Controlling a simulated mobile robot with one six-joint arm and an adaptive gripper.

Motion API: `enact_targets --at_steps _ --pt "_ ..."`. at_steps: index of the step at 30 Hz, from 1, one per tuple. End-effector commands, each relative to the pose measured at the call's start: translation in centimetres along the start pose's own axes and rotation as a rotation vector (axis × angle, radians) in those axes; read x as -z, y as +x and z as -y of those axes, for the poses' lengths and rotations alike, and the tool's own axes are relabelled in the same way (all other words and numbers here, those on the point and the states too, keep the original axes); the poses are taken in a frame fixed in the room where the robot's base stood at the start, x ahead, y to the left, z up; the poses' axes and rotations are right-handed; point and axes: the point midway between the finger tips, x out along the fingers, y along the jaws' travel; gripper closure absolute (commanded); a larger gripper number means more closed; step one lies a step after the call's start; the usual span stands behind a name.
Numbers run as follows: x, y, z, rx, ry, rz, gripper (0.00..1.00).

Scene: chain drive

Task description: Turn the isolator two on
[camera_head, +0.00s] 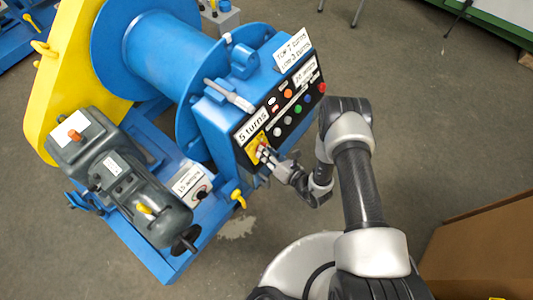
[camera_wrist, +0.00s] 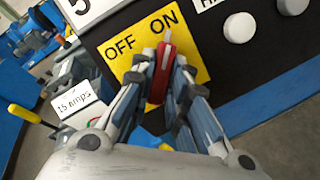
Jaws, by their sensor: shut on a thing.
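A red switch handle (camera_wrist: 163,62) with a white line at its tip sits on a yellow plate (camera_wrist: 108,62) marked OFF and ON. Its tip points up close to the word ON, right of OFF. My gripper (camera_wrist: 161,80) is shut on the red handle, one finger on each side; the fingers hide its lower part. In the head view my gripper (camera_head: 268,156) reaches the yellow plate (camera_head: 248,151) at the lower left of the black panel. No number two is readable on this switch.
The black panel (camera_head: 283,104) carries several coloured buttons beside the plate. A "5 turns" label (camera_head: 253,126) is above it. A rotary switch (camera_head: 201,193) with a "15 amps" label (camera_head: 187,180) is lower left. A brown box (camera_head: 485,245) stands right.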

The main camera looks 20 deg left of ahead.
Motion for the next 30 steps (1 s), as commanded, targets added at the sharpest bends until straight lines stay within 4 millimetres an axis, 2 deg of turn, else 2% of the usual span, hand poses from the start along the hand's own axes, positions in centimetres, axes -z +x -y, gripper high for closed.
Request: enact_targets --at_steps 7,21,22,30 --pt "0.12 -0.03 -0.04 0.015 0.064 -0.003 1.0" --pt "0.11 -0.02 -0.06 0.018 0.077 -0.003 1.0" --pt "0.11 -0.02 -0.06 0.018 0.077 -0.003 0.84" --pt "0.05 -0.01 -0.06 0.017 0.076 -0.002 0.66"
